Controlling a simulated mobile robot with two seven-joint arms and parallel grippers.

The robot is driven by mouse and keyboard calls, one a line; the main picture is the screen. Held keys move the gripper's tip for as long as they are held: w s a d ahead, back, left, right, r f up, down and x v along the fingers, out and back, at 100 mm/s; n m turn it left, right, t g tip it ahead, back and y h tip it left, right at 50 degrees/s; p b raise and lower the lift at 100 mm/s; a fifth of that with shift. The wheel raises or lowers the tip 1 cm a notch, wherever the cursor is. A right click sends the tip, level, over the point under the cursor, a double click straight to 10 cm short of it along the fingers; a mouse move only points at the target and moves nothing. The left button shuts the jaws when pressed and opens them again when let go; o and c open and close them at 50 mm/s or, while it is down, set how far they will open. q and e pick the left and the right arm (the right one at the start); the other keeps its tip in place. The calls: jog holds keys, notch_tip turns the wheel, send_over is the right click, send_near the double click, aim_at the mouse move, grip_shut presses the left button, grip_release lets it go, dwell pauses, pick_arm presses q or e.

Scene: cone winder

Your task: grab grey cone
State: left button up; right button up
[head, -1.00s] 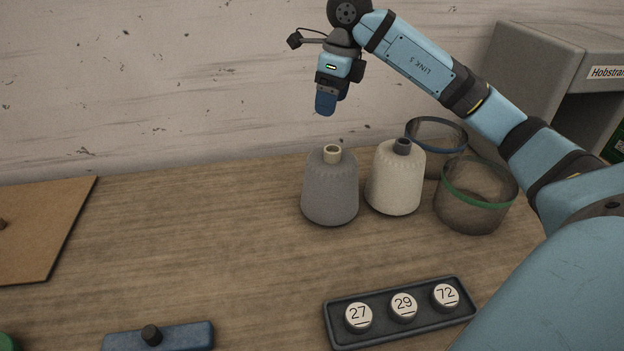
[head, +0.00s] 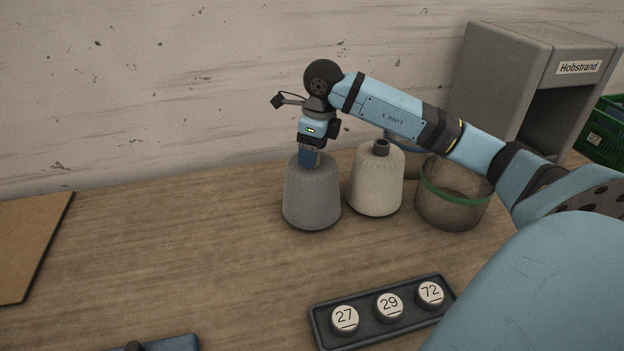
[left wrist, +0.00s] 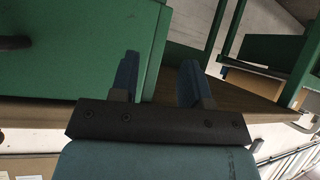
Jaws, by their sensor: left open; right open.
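The grey cone (head: 312,198) stands upright on the wooden table in the head view, left of a cream cone (head: 376,184). My right gripper (head: 309,160) is open and points down right at the top of the grey cone. Its blue fingers cover the tip of the cone, and I cannot tell whether they touch it. My left gripper (left wrist: 158,85) shows only in the left wrist view, open and with nothing between its fingers, close to a green panel.
A dark tray (head: 372,325) holds round pieces marked 27, 29 and 72. A grey housing (head: 535,85) stands at back right. The table's left middle is clear.

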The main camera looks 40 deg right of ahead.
jog(key=shift+w+a+f, duration=0.1)
jog(key=shift+f, duration=0.5)
grip_shut()
jog(key=shift+r, duration=0.1)
